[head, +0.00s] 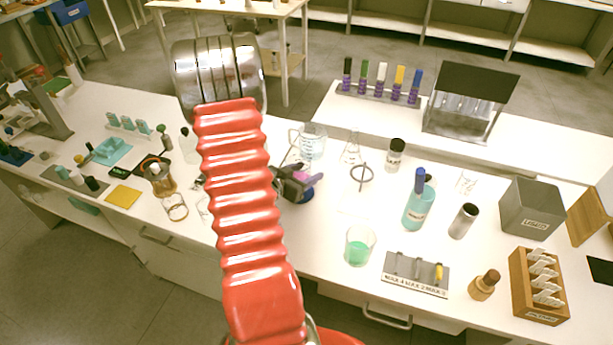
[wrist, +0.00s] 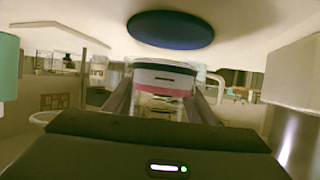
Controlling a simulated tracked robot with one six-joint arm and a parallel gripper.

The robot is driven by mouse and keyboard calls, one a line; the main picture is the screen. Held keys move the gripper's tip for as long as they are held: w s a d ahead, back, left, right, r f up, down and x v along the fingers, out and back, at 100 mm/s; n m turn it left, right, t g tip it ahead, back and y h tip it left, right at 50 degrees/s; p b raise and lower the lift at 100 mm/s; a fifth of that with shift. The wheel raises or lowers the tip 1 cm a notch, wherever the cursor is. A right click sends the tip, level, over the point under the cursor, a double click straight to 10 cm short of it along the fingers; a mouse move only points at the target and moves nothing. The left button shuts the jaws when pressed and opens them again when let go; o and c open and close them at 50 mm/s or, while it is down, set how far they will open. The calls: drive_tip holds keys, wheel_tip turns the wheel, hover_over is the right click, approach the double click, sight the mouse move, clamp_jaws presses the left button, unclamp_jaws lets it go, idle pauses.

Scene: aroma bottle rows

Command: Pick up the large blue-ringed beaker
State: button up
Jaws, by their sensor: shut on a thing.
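A large clear beaker (head: 313,143) with a handle and bluish marks stands upright on the bench, just beyond my gripper in the head view. My dark gripper (head: 298,183) is low over the bench, right of my red arm. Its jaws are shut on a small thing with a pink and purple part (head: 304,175). In the wrist view, my gripper's fingers (wrist: 165,105) flank a pink-and-white banded thing (wrist: 163,84). The held thing's full shape is hidden.
A blue disc (head: 306,196) lies under my gripper; it also shows in the wrist view (wrist: 170,30). A ring stand (head: 362,178), a flask (head: 351,150) and a blue bottle (head: 419,207) stand to the right. A green-filled beaker (head: 359,246) is nearer the front edge.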

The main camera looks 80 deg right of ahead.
wheel_tip(320, 180, up, 7)
idle(0.4)
drive_tip(key=shift+r, duration=0.15)
idle(0.5)
